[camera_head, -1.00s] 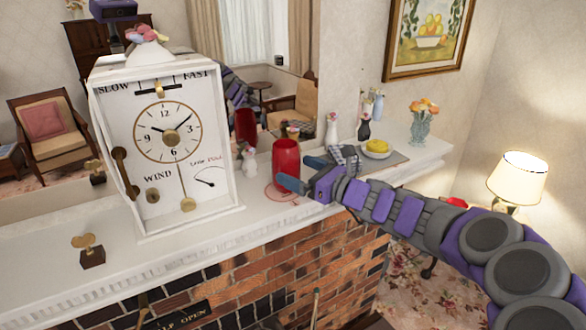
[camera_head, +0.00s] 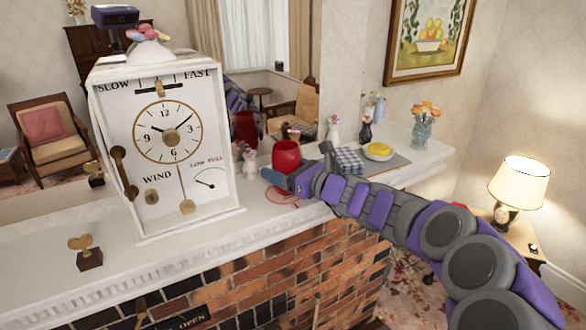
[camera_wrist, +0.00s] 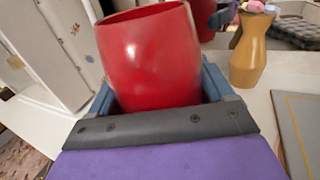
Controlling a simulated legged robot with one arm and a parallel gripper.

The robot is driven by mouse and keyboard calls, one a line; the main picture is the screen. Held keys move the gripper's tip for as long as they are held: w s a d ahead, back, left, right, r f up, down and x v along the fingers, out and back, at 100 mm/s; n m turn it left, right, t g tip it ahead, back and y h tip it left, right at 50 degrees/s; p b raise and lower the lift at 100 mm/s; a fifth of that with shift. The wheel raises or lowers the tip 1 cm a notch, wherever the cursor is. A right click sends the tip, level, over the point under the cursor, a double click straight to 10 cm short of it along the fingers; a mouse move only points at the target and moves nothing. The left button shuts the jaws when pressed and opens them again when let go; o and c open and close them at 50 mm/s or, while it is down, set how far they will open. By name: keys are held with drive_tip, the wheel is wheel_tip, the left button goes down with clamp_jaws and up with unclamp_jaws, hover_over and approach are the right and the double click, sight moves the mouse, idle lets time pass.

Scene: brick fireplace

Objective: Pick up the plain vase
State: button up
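The plain vase is most likely the red vase (camera_head: 286,154), on or just above the white mantel; its lower part is hidden behind my gripper (camera_head: 285,181). In the wrist view the red vase (camera_wrist: 150,58) stands between the two blue-grey fingers of my gripper (camera_wrist: 160,92), rim up and a little tilted. The fingers lie close along both its sides. I cannot tell whether they press on it, or whether its base touches the mantel.
A large white clock (camera_head: 168,150) stands left of the vase. A small white figure (camera_head: 249,162) is behind it. To the right are a dark vase (camera_head: 365,131), a yellow item (camera_head: 379,150) on a grey mat and a glass flower vase (camera_head: 422,132). A mirror is behind.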

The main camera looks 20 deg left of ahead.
drive_tip(key=shift+a, duration=0.2)
drive_tip(key=c, duration=0.7)
